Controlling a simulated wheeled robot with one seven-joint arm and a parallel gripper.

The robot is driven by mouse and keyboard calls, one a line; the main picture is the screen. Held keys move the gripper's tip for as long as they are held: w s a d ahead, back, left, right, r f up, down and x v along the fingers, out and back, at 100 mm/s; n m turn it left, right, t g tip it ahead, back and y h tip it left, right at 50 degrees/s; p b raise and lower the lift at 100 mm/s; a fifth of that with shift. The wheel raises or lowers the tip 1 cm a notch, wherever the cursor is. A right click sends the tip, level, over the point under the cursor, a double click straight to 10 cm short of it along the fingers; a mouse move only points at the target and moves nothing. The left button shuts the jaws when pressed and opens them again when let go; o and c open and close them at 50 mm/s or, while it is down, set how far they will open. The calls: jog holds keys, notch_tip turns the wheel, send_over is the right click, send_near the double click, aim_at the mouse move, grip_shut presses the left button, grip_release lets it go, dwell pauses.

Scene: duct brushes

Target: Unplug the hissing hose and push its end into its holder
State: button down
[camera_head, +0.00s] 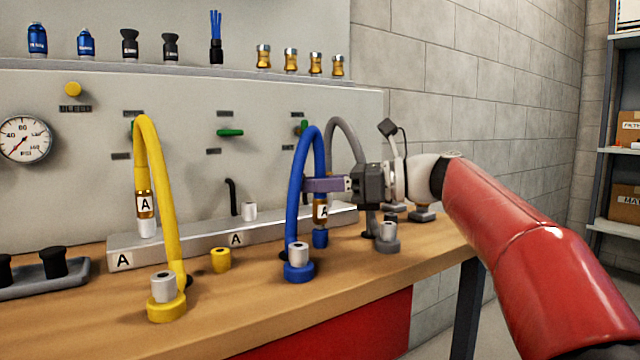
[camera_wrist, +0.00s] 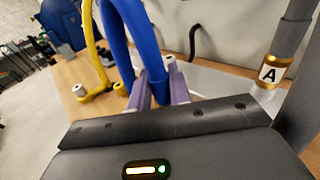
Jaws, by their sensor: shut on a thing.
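The blue hose (camera_head: 306,150) arches up from the bench and comes down to an end with a gold band marked A (camera_head: 321,211). My gripper (camera_head: 316,185) has purple fingers shut on the blue hose just above that band. The wrist view also shows the blue hose (camera_wrist: 143,45) between the fingers. The end is upright, right over a small blue cup (camera_head: 320,239) on the bench. I cannot tell whether its tip is inside the cup or just above it. A pale port (camera_head: 249,212) on the metal manifold (camera_head: 190,240) has no hose on it.
The yellow hose (camera_head: 165,190) is plugged into the manifold's left port, with an empty yellow cup (camera_head: 221,260) nearby. The grey hose (camera_head: 345,130) stands close behind my gripper. Grey nozzles with coloured collars line the front edge.

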jog(key=shift+f, duration=0.45)
jog(key=c, duration=1.2)
grip_release()
jog(key=v, duration=0.7)
jog(key=shift+d, duration=0.45)
jog(key=shift+s+f, duration=0.1)
jog(key=shift+s, duration=0.05)
